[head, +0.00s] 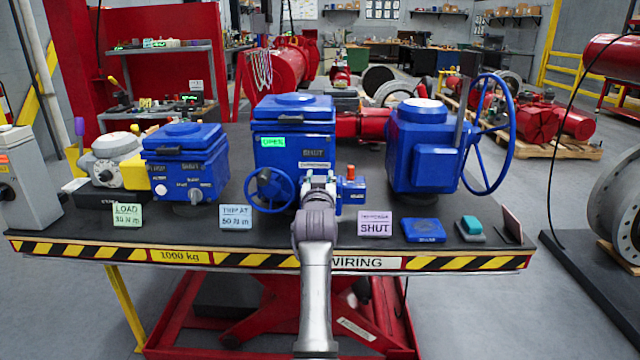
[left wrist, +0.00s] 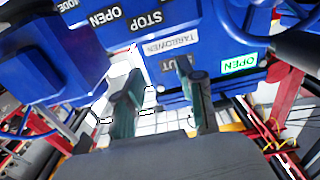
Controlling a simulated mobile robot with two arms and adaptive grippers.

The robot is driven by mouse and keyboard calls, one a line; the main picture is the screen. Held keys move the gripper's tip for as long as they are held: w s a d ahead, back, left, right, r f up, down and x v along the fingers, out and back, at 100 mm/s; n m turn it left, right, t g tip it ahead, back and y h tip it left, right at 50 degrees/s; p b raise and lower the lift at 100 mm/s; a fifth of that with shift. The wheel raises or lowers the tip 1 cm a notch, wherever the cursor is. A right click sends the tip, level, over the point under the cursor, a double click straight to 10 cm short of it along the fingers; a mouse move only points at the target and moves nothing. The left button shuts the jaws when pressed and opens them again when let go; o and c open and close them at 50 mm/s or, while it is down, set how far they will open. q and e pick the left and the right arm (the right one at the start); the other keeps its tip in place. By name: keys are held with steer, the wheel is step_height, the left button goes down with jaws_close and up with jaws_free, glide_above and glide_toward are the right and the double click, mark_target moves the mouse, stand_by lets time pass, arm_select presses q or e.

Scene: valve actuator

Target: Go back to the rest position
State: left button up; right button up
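My left gripper (head: 322,182) is in front of the middle blue valve actuator (head: 292,130), just right of its small blue handwheel (head: 271,189). In the left wrist view my left gripper (left wrist: 158,78) has its two fingers apart with a gap between them. Nothing is held between the fingers. The blue actuator housing (left wrist: 110,48) with its OPEN and STOP labels lies beyond the fingertips. Whether a fingertip touches it I cannot tell. My right gripper is in neither view.
The dark bench (head: 90,224) has a striped front edge. A blue actuator (head: 186,160) stands left and one with a large handwheel (head: 488,135) stands right. Cards, including a SHUT card (head: 375,224), a blue block (head: 424,230) and a teal-topped block (head: 470,226) sit near the front.

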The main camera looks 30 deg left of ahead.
arm_select(q)
steer(key=s+d+f+m+g+h, duration=0.25)
steer(key=s+d+f, duration=0.25)
steer(key=s+f, duration=0.5)
steer(key=s+d+f+m+g+h, duration=0.25)
steer(key=s+d+f, duration=0.35)
steer(key=f, duration=0.6)
steer(key=s+d+f+m+g+h, duration=0.1)
steer(key=s+d+f+g, duration=0.2)
steer(key=s, duration=0.6)
steer(key=s+d+f+m+g+h, duration=0.15)
steer(key=s+d+f, duration=0.25)
steer(key=s, duration=0.5)
steer(key=s+d+f+m+g+h, duration=0.1)
steer(key=s+d+f+g+h, duration=0.2)
steer(key=s, duration=0.6)
step_height(320, 180, down, 23)
steer(key=s+y+p, duration=0.1)
steer(key=s+p, duration=0.1)
steer(key=p, duration=0.2)
steer(key=s+a+f+g+p, duration=0.2)
steer(key=s+f, duration=1.1)
steer(key=s, duration=0.3)
